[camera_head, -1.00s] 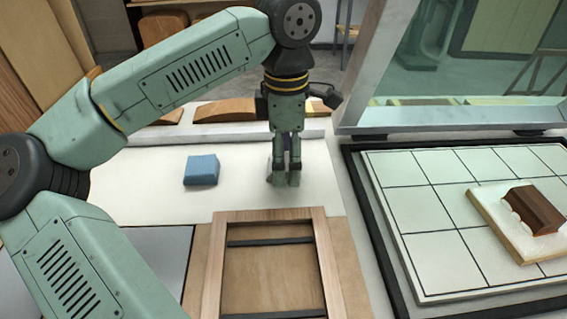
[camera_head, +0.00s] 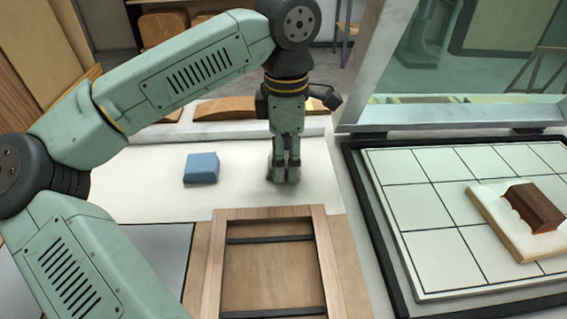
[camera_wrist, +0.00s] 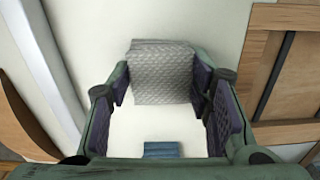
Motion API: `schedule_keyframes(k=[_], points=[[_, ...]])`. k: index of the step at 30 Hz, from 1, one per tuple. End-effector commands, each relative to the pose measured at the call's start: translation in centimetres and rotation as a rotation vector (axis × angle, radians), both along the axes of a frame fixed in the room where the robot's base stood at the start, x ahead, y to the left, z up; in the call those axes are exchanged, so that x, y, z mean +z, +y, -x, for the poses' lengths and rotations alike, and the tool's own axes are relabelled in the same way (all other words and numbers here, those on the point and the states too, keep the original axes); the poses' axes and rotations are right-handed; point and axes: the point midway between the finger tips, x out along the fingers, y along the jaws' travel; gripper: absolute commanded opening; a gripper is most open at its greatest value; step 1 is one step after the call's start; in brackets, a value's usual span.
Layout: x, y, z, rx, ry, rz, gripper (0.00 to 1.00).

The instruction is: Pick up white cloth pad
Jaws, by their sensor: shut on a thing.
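The white cloth pad (camera_wrist: 162,72) shows in the wrist view as a pale grey-white quilted square between my fingertips. My gripper (camera_wrist: 163,84) is closed on it, with a dark-padded finger against each side. In the head view my gripper (camera_head: 284,176) points straight down at the white work surface (camera_head: 130,190), right of the blue block. The fingers hide the pad there, and I cannot tell whether it is lifted off the surface.
A blue block (camera_head: 201,168) lies to the left; it also shows in the wrist view (camera_wrist: 161,149). A wooden frame (camera_head: 320,262) with dark bars is in front. At right, a gridded panel (camera_head: 420,225) carries a wooden-handled block (camera_head: 533,208). Curved wooden pieces (camera_head: 240,108) lie behind.

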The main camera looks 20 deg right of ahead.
Motion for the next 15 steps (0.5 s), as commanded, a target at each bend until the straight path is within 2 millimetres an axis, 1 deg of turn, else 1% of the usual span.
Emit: schedule_keyframes(k=[8, 11, 15], points=[[0.4, 0.0, 0.0, 0.000, 0.000, 0.000, 0.27], [1.1, 0.0, 0.0, 0.001, -0.001, 0.000, 0.27], [3.0, 0.0, 0.0, 0.001, -0.001, 0.000, 0.27]])
